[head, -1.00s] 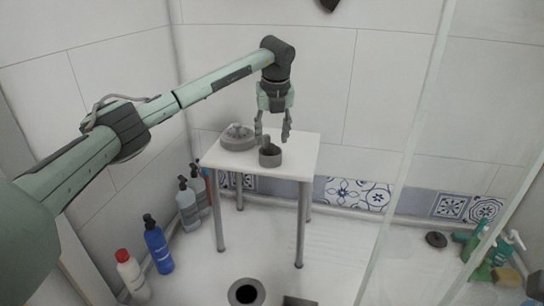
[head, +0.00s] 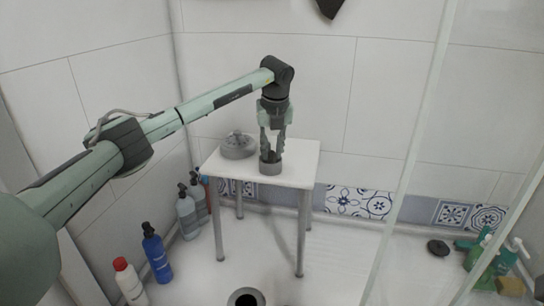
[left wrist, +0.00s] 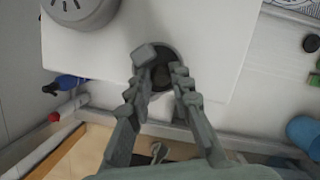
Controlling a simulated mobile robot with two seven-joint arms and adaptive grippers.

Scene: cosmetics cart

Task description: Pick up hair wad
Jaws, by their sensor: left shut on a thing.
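A small grey cup (head: 270,168) with an upright block at its rim stands on the white stool. In the left wrist view the block (left wrist: 144,54) rises by the cup's dark opening. My left gripper (head: 271,152) points straight down, its fingertips at the cup's mouth. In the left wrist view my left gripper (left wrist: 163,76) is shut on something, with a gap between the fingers. A dark brownish patch between the fingertips looks like the hair wad (left wrist: 162,75); its outline is mostly hidden in shadow. My right gripper is not in view.
A round grey slotted part (head: 238,148) sits beside the cup on the white stool (head: 295,152). Bottles, including a blue one (head: 156,255), line the left wall. A drain hole (head: 246,298) is in the floor. A glass panel and more bottles are at right.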

